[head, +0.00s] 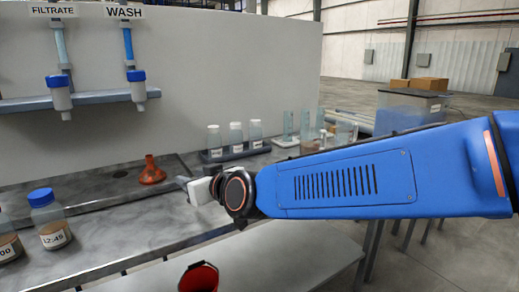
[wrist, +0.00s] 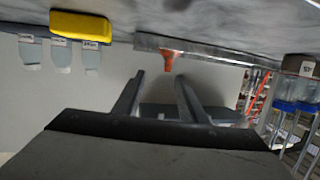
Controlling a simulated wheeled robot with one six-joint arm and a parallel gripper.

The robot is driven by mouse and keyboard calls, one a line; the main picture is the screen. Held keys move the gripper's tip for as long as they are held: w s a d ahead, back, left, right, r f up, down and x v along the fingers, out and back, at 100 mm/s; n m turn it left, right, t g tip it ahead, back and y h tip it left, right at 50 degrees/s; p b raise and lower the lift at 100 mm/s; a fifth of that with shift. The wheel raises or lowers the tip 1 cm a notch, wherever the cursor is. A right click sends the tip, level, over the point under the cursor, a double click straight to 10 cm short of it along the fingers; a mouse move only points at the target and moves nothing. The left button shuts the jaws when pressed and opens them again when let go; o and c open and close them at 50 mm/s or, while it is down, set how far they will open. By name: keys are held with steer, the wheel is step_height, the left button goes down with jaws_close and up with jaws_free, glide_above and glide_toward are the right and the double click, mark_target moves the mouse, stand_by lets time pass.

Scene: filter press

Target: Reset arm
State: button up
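My blue arm reaches in from the right in the head view. My gripper (head: 184,182) is above the grey bench (head: 120,237), just right of an orange-red funnel (head: 151,172). In the wrist view, which looks upside down, the two dark fingers of my gripper (wrist: 160,78) stand apart with nothing between them. The funnel (wrist: 169,60) shows beyond the fingertips, apart from them. The fingertips are small and partly hidden by the wrist in the head view.
Blue-capped jars (head: 49,220) stand at the bench's left. A rack of white-capped bottles (head: 236,138) and glassware (head: 305,128) stand behind my arm. Filtrate and wash bottles (head: 137,90) hang on the wall panel. A red bucket (head: 198,277) is at the front.

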steer(key=d+f+h, duration=0.1)
steer(key=d, duration=0.4)
steer(key=d+f+m+h, duration=0.1)
steer(key=d, duration=0.5)
steer(key=d+f+m+g+h, duration=0.1)
steer(key=d, duration=0.4)
steer(key=shift+s+d+f, duration=0.2)
steer(key=shift+d, duration=0.2)
steer(key=s+d+f+m+g+h, duration=0.1)
steer(key=s+d+f+m+h, duration=0.15)
steer(key=s+d, duration=0.4)
steer(key=s+d+f+m+g+h, duration=0.1)
steer(key=s+d+f, duration=0.25)
steer(key=d, duration=0.65)
steer(key=s+d+f+m+g+h, duration=0.1)
steer(key=s+d+f+h, duration=0.2)
steer(key=d, duration=0.5)
steer(key=s+d+f+m+g, duration=0.2)
steer(key=s+d+f, duration=0.3)
steer(key=s, duration=0.4)
steer(key=shift+s+h, duration=0.2)
steer(key=shift+h, duration=0.15)
